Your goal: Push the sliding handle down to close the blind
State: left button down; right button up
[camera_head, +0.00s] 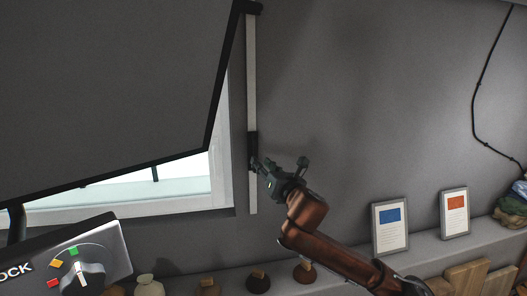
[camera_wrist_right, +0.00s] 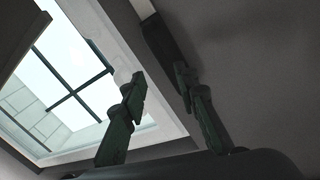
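The blind (camera_head: 110,80) is a dark grey panel at the upper left of the head view. Its slanted lower edge leaves the bottom of the bright window (camera_head: 180,185) uncovered. A pale vertical rail (camera_head: 251,70) stands right of the window, with the black sliding handle (camera_head: 252,143) low on it. My right gripper (camera_head: 257,164) is at the handle's lower end. In the right wrist view the fingers (camera_wrist_right: 160,76) are apart, and the dark handle (camera_wrist_right: 160,38) is just beyond the right fingertip. Contact is unclear. My left gripper is out of view.
A control box with a knob (camera_head: 84,272) fills the lower left. A black cable (camera_head: 475,110) hangs at right. The wall around the rail is bare.

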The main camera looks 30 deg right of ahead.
aim_at(254, 154)
jog(key=w+n+p, duration=0.1)
jog(key=w, duration=0.1)
jog(key=w+n+p, duration=0.1)
jog(key=w, duration=0.2)
jog(key=w+d+n+p, duration=0.1)
jog(key=w, duration=0.1)
jog(key=shift+w+f, duration=0.1)
jog(key=shift+w, duration=0.15)
jog(key=shift+c, duration=0.3)
grip_shut()
dwell(0.5)
